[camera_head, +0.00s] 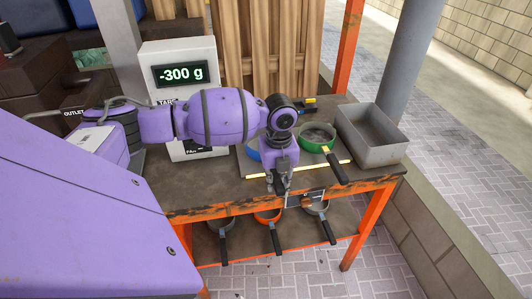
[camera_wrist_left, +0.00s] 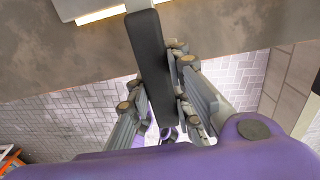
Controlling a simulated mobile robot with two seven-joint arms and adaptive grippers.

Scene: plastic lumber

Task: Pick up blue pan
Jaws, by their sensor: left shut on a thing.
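The blue pan (camera_head: 254,154) shows only as a sliver of blue on the scale's plate in the head view. My left arm and wrist hide most of it. My left gripper (camera_head: 279,182) is at the front edge of the table, shut on a black pan handle. In the left wrist view the dark handle (camera_wrist_left: 149,60) lies between the fingers of my left gripper (camera_wrist_left: 157,88). I cannot tell whether the pan is clear of the plate. My right gripper is not in view.
A green pan (camera_head: 318,139) sits just right of my wrist, its black handle toward the front. A grey metal bin (camera_head: 370,150) stands at the right end of the table. The scale display (camera_head: 181,73) reads -300 g. Several pans, one orange (camera_head: 267,216), are on the lower shelf.

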